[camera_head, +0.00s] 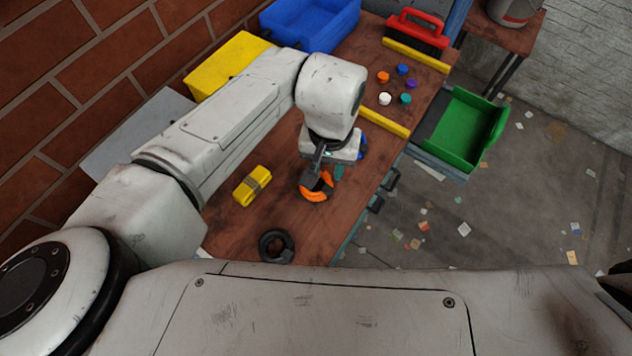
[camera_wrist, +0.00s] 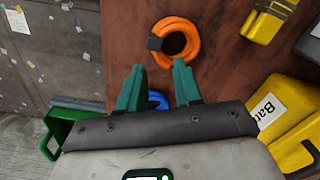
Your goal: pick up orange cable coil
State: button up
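The orange cable coil (camera_head: 316,195) lies on the brown table beneath my gripper (camera_head: 330,172), which partly covers it in the head view. In the wrist view the coil (camera_wrist: 190,34) shows as a ring with a dark band on its left side. My gripper (camera_wrist: 158,66) has two green fingers spread apart with nothing between their tips. The coil is just beyond the fingertips, nearer the right one. Whether a finger touches it I cannot tell.
A black coil (camera_head: 264,245) and a yellow banded item (camera_head: 251,186) lie nearby. A blue item (camera_wrist: 157,98) shows between the fingers. Yellow bin (camera_head: 222,68), blue bin (camera_head: 318,32), red carrier (camera_head: 415,32) and green bin (camera_head: 462,148) stand around; several coloured caps (camera_head: 385,99) lie farther back.

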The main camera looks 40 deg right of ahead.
aim_at(327, 184)
jog(key=shift+s+a+f, duration=0.1)
jog(key=shift+s+f, duration=0.05)
jog(key=shift+f, duration=1.55)
jog(key=shift+s+f, duration=0.15)
jog(key=shift+f, duration=1.55)
jog(key=shift+c, duration=0.2)
grip_shut()
